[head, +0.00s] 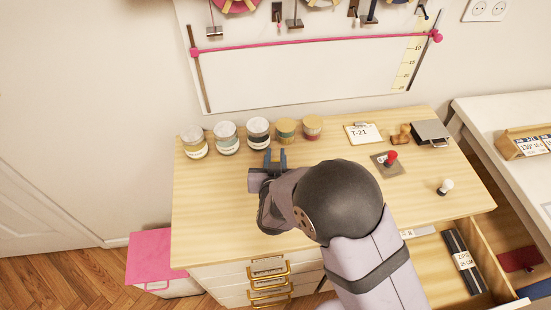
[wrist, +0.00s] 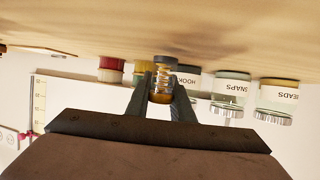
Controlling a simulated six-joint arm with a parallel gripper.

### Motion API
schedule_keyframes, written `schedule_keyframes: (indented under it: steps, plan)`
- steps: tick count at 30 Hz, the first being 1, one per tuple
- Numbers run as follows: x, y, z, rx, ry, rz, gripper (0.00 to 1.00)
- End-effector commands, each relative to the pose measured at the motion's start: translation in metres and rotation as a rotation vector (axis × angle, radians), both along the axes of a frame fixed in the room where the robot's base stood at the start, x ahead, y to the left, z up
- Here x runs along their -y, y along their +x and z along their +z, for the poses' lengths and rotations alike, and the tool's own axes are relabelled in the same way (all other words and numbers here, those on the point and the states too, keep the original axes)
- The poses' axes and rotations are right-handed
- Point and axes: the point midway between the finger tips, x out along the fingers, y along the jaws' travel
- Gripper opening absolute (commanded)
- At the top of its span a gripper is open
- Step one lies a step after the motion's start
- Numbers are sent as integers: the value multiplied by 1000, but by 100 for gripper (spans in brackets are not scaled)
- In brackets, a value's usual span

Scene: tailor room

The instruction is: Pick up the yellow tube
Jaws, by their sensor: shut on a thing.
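The yellow tube (wrist: 161,82) is a small clear cylinder with yellow contents and a dark cap-like end. It sits between the two dark fingers of my gripper (wrist: 161,92) in the upside-down wrist view, and the fingers are shut on it. In the head view my gripper (head: 275,160) is over the back middle of the wooden table, in front of the row of jars. Only a speck of the tube shows there between the fingers. I cannot tell whether the tube touches the table.
The table's front left (head: 205,235) is clear. A drawer (head: 440,260) stands open.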

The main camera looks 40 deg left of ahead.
Motion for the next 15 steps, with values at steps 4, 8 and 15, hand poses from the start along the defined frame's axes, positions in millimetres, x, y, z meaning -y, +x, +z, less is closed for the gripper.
schedule_keyframes:
  steps: [4,8,15]
  plan:
    - [0,0,16,1,4,0,0]
    - [0,0,36,2,5,0,0]
    - [0,0,71,2,5,0,0]
